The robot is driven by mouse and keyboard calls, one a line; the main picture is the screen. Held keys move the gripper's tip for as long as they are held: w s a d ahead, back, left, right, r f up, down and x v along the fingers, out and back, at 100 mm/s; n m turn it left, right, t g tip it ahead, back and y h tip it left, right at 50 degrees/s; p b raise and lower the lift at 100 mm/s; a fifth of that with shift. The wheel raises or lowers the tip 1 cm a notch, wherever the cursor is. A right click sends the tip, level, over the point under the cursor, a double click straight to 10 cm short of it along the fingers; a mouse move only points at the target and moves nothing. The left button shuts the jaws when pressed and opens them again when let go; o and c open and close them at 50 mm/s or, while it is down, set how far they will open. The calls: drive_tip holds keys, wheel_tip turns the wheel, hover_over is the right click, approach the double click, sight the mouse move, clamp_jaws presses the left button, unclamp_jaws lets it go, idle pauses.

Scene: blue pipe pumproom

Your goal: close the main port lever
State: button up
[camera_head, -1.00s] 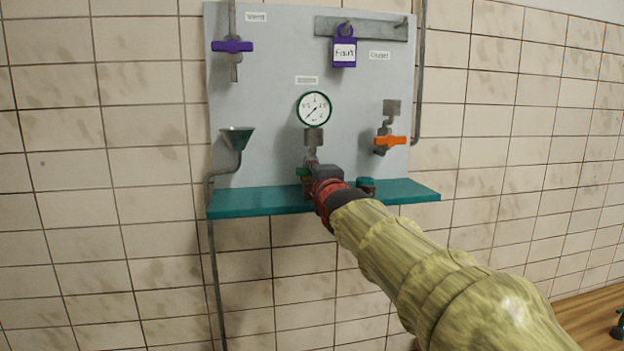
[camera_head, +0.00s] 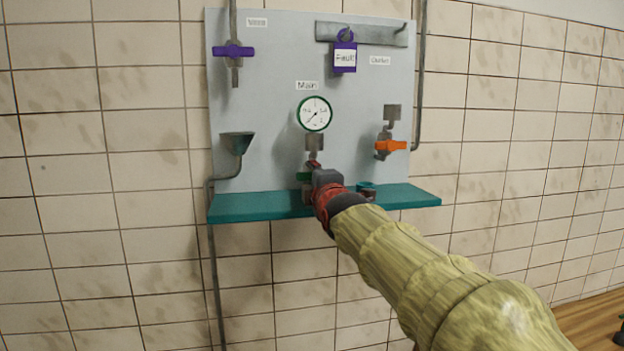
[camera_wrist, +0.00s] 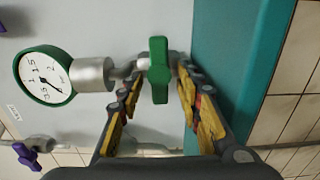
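The main port lever is a green handle (camera_head: 304,176) below the round gauge marked Main; my gripper partly hides it in the head view. The wrist view shows the green lever (camera_wrist: 159,70) lying crosswise to its short pipe. My gripper (camera_wrist: 160,78) is open, with one finger on each side of the lever's middle. The fingertips are close to the lever; I cannot tell whether they touch it. In the head view my gripper (camera_head: 318,172) is in front of the board, just above the shelf.
The gauge (camera_head: 314,114) is directly above the lever. The teal shelf (camera_head: 262,206) runs below. A purple lever (camera_head: 233,51) is upper left, a funnel (camera_head: 237,143) left, an orange lever (camera_head: 391,146) right. A purple padlock (camera_head: 345,57) hangs from the top bar.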

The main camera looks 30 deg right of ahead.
drive_tip(key=shift+s, duration=0.1)
drive_tip(key=v, duration=1.1)
drive_tip(key=shift+s, duration=0.35)
drive_tip(key=shift+a, duration=0.15)
